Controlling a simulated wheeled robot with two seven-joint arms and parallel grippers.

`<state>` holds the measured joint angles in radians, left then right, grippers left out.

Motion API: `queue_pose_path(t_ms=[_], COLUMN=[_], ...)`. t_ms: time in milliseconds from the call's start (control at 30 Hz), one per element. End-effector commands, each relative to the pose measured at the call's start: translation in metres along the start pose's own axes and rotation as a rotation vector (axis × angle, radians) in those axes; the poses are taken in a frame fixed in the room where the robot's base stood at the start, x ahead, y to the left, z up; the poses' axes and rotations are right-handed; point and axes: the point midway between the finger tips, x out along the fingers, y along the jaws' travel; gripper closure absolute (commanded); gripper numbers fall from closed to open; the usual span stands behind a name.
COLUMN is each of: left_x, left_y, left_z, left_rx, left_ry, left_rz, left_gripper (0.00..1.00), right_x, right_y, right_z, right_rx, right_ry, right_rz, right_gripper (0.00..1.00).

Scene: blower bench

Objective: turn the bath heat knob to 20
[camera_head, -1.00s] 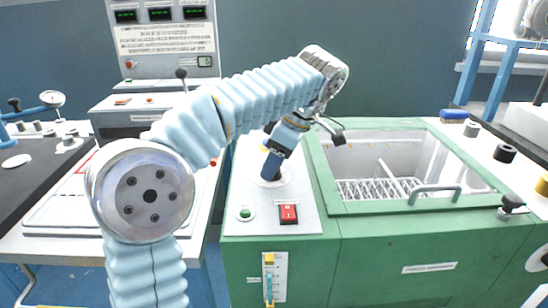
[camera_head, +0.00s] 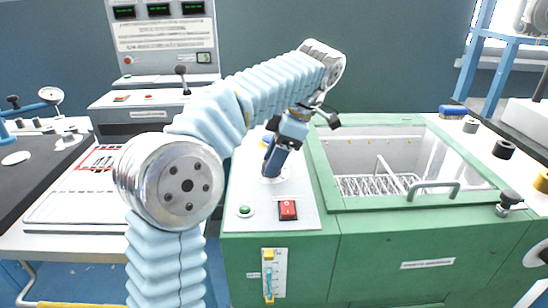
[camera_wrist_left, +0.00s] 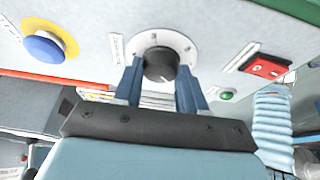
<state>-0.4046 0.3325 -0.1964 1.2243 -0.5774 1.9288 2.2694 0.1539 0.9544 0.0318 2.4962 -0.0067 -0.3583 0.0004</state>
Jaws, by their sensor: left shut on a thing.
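The bath heat knob (camera_wrist_left: 160,66) is a dark round knob on a pale dial plate, seen in the left wrist view. My left gripper (camera_wrist_left: 160,88) has its two blue fingers on either side of the knob, shut on it. In the head view my left gripper (camera_head: 272,165) points down at the dial on the pale control panel (camera_head: 305,195) of the green bath, and it hides the knob. The dial numbers are too small to read. My right gripper is not in view.
A red rocker switch (camera_head: 288,210) and a green button (camera_head: 245,211) sit on the panel in front of the dial. A blue button on a yellow base (camera_wrist_left: 45,46) is beside it. The open bath basin (camera_head: 400,165) lies to the right.

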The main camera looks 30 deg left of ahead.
Motion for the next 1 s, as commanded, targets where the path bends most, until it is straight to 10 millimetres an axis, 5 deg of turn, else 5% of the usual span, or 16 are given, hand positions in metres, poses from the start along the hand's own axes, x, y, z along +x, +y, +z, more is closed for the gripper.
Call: queue_pose_path(t_ms=[200,233,367,833,1000], left_x=[0.0004,0.0004,0.0004,0.0001,0.0002], left_y=[-0.0001,-0.0001,0.0,-0.0001,-0.0014], left_z=[0.0003,0.0003,0.0002,-0.0001,-0.0008], left_rx=[0.0,0.0,0.001,0.011,0.148], left_ry=[0.001,0.001,0.001,0.0,-0.001], left_rz=[-0.001,-0.001,0.0,0.004,0.062], left_gripper=[0.9,0.55,0.35,0.34,0.34], right_x=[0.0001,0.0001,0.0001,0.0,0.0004], right_y=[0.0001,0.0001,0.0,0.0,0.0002], right_z=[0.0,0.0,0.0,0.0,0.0], right_rx=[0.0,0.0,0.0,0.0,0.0], right_ry=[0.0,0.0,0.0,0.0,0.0], right_rz=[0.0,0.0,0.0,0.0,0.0], right_gripper=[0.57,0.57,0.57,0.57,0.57])
